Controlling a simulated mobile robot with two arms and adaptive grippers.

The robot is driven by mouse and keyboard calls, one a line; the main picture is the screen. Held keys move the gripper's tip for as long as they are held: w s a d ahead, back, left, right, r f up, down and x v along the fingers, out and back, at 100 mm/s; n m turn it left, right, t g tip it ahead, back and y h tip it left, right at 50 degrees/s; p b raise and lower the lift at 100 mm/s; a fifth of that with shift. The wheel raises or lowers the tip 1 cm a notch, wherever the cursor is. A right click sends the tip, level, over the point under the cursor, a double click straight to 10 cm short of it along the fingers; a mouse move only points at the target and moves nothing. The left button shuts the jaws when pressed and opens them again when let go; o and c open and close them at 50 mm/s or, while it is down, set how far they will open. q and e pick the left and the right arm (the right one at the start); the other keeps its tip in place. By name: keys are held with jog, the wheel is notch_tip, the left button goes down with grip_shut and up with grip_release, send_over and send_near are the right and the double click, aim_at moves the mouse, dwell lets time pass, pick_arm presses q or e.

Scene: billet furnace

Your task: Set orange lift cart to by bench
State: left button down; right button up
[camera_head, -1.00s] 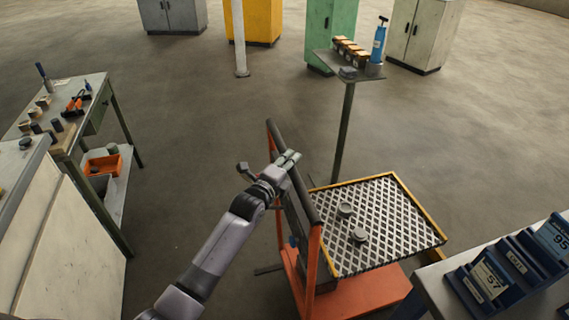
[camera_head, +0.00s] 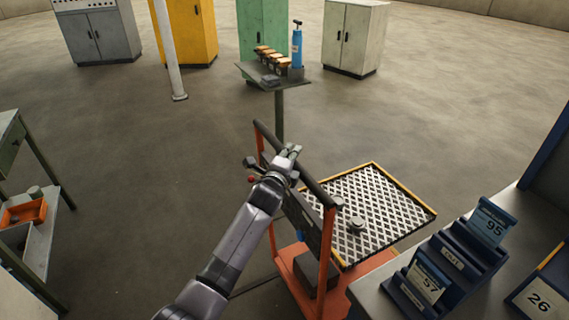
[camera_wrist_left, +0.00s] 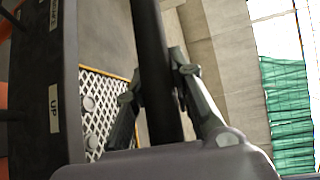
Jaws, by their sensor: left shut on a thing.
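The orange lift cart (camera_head: 330,298) stands on the floor at lower centre in the head view. It has a yellow-edged mesh platform (camera_head: 390,225) and a dark push bar (camera_head: 318,187) on orange uprights. Two small grey round pieces (camera_head: 357,224) lie on the mesh. My left gripper (camera_head: 290,155) is shut on the push bar, and the left wrist view shows the bar (camera_wrist_left: 158,60) between its fingers. A grey-topped bench (camera_head: 470,295) is at the right, close to the cart's platform. My right gripper does not show.
Blue card racks (camera_head: 440,270) stand on the right bench. A workbench (camera_head: 35,250) with an orange bin (camera_head: 25,211) is at the left edge. A post table (camera_head: 278,85) with a blue bottle stands behind the cart. Open floor (camera_head: 140,160) lies at left centre.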

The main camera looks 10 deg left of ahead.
pick_arm(q)
jog(key=shift+w+d+r, duration=0.1)
jog(key=shift+d+r, duration=0.1)
jog(key=shift+d, duration=0.05)
jog(key=shift+w+d, duration=0.15)
jog(key=shift+d, duration=0.05)
jog(key=c, duration=1.4)
grip_release()
jog(key=shift+d, duration=0.1)
jog(key=shift+o, duration=0.2)
jog(key=v, duration=1.2)
